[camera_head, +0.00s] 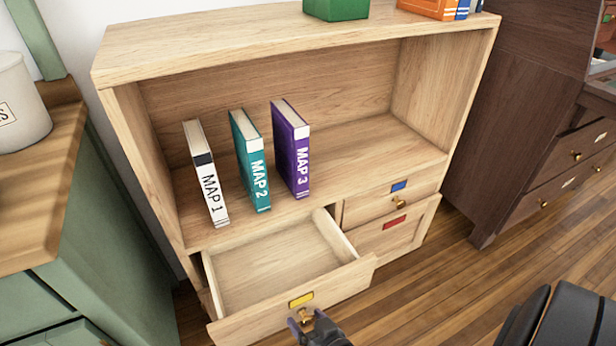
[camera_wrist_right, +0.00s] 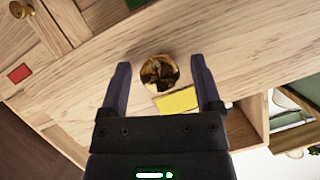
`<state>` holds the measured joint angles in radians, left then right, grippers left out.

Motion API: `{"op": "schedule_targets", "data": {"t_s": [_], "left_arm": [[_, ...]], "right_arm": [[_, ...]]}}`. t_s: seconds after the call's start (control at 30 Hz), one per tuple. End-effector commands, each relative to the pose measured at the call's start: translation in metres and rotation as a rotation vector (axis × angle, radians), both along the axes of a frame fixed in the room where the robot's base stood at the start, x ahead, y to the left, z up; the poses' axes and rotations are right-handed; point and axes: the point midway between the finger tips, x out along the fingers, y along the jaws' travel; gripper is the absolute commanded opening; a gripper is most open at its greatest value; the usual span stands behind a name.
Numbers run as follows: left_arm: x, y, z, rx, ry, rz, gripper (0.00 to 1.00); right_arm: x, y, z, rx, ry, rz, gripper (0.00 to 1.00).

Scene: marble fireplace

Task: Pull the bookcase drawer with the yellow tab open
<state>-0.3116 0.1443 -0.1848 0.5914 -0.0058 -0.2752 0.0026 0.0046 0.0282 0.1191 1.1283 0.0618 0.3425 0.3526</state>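The bookcase drawer (camera_head: 268,262) with the yellow tab (camera_head: 301,299) is pulled well out at the lower left of the bookcase and looks empty. Its brass knob (camera_head: 306,314) sits just below the tab, partly hidden by my right gripper (camera_head: 308,322). In the right wrist view the knob (camera_wrist_right: 160,73) and the yellow tab (camera_wrist_right: 178,101) show near the fingers. My right gripper (camera_wrist_right: 162,82) is open, with one finger on each side of the knob and a gap on both sides. My left gripper is not in view.
The bookcase (camera_head: 210,58) also has a blue-tab drawer (camera_head: 370,204) and a red-tab drawer (camera_head: 375,238), both looking shut. Three map books (camera_head: 250,160) stand on its shelf. A green cabinet (camera_head: 85,220) stands close left, a dark cabinet (camera_head: 510,110) right.

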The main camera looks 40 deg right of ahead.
Motion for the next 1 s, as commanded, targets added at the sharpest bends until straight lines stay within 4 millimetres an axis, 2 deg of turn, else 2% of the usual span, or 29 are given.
{"op": "schedule_targets", "data": {"t_s": [0.27,0.37,0.5,0.7,0.8,1.0], "left_arm": [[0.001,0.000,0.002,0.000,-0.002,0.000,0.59],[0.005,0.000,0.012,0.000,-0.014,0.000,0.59],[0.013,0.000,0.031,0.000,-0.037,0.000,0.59],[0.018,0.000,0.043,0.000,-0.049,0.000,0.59],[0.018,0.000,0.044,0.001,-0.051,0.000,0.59],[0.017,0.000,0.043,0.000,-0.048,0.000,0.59]], "right_arm": [[-0.002,0.000,0.002,0.000,-0.001,0.000,0.83],[-0.016,0.003,0.012,0.001,-0.001,0.000,0.83],[-0.050,0.008,0.028,0.000,-0.003,0.000,0.83],[-0.085,0.013,0.037,0.000,-0.001,0.001,0.83],[-0.091,0.014,0.037,0.000,-0.001,0.000,0.83],[-0.092,0.014,0.036,0.000,0.000,0.000,0.83]]}}
